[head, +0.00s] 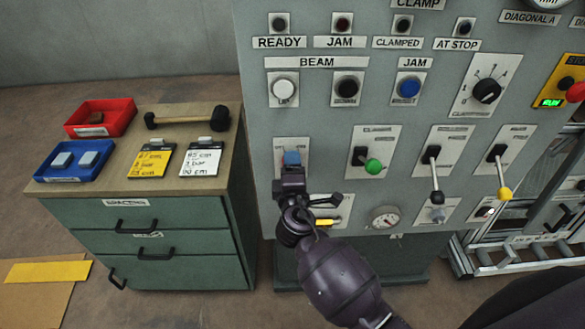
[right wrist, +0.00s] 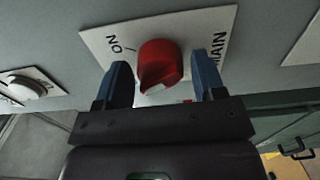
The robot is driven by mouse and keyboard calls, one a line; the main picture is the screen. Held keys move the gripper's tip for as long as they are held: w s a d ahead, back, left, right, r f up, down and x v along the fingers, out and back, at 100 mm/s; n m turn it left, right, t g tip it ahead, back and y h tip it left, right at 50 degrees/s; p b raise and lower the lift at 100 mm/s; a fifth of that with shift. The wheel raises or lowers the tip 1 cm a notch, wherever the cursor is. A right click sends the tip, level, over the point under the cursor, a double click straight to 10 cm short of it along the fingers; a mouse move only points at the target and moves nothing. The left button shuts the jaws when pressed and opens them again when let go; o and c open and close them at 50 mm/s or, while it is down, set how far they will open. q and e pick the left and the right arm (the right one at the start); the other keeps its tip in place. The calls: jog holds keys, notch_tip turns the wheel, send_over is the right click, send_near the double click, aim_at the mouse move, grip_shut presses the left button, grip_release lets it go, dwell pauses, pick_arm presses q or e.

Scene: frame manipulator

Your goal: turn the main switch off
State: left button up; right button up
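My right gripper (right wrist: 164,82) is open, with one blue finger on each side of the knob. A narrow gap shows beside the right finger; the left finger is very close to the knob, and I cannot tell whether it touches. In the head view my right gripper (head: 291,160) covers the knob, and only the edges of the switch plate (head: 279,146) show. Which mark the knob points to is unclear. My left gripper is not in view.

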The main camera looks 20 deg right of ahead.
jog(key=shift+o, duration=0.5)
jog(key=b+v, duration=0.1)
jog(key=v, duration=0.9)
jog(key=shift+s, duration=0.4)
jog(key=shift+a, duration=0.1)
